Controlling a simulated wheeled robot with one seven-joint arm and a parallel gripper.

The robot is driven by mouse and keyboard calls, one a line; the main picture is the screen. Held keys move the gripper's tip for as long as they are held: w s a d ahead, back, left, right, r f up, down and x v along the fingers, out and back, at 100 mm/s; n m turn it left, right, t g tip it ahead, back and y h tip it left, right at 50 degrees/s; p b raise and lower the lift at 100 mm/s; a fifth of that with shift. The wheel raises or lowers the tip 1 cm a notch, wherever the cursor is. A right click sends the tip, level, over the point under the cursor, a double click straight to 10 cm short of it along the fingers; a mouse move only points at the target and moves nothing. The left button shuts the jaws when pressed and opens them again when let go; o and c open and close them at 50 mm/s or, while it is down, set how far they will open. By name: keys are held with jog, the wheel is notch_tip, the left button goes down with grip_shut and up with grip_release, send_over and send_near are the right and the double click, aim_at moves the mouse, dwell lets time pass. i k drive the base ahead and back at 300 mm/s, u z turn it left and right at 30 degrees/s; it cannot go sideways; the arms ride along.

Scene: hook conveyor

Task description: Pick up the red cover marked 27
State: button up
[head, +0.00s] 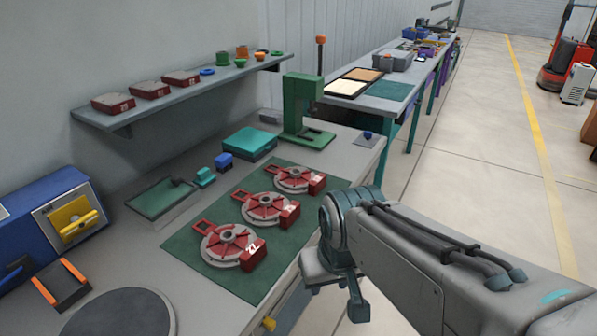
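Three round grey discs with red spoked covers and red handles lie in a row on a green mat (188,251) on the bench. The nearest red cover (228,245) has a white number on its block that looks like 27, but it is tilted and small. The middle red cover (265,206) and the far red cover (298,179) carry white marks that I cannot read surely. My gripper (338,290) hangs at the bench's front edge, right of the covers and apart from them. Its fingers are partly hidden by my arm, and nothing shows held in it.
A shelf (190,92) above holds several red boxes and small coloured parts. A green press (302,105) and a teal box (249,143) stand behind the mat. A blue machine (45,220) and a dark round plate (120,315) are at left.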

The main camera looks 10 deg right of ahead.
aim_at(233, 245)
jog(key=z, duration=0.05)
jog(key=k, duration=0.5)
jog(key=z, duration=0.75)
jog(key=i, duration=0.8)
jog(key=u, duration=1.7)
